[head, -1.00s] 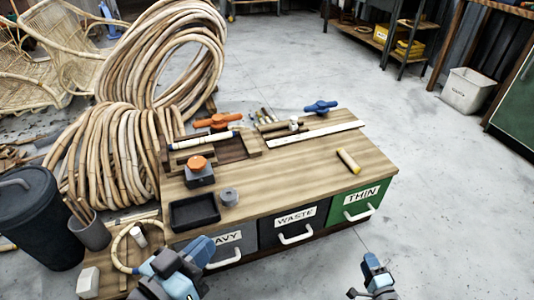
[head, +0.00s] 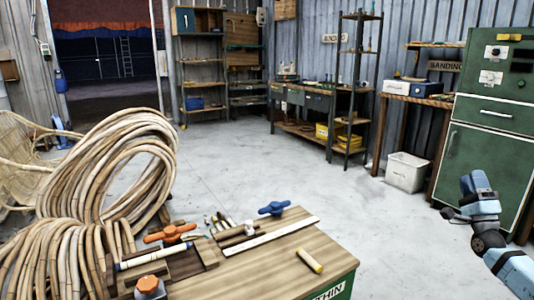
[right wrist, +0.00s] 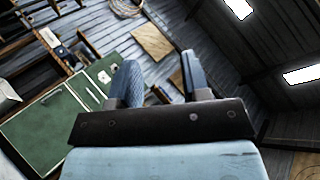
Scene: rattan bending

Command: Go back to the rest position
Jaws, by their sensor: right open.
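My right gripper (head: 477,184) is raised at the right of the head view, in the air beside the workbench (head: 270,280) and in front of the green cabinet. In the right wrist view its two blue fingers (right wrist: 160,78) stand apart with nothing between them. My left gripper is not in view.
Coiled rattan (head: 115,170) fills the left. A white bin (head: 407,171) and green cabinet (head: 490,165) stand right. The middle floor is clear.

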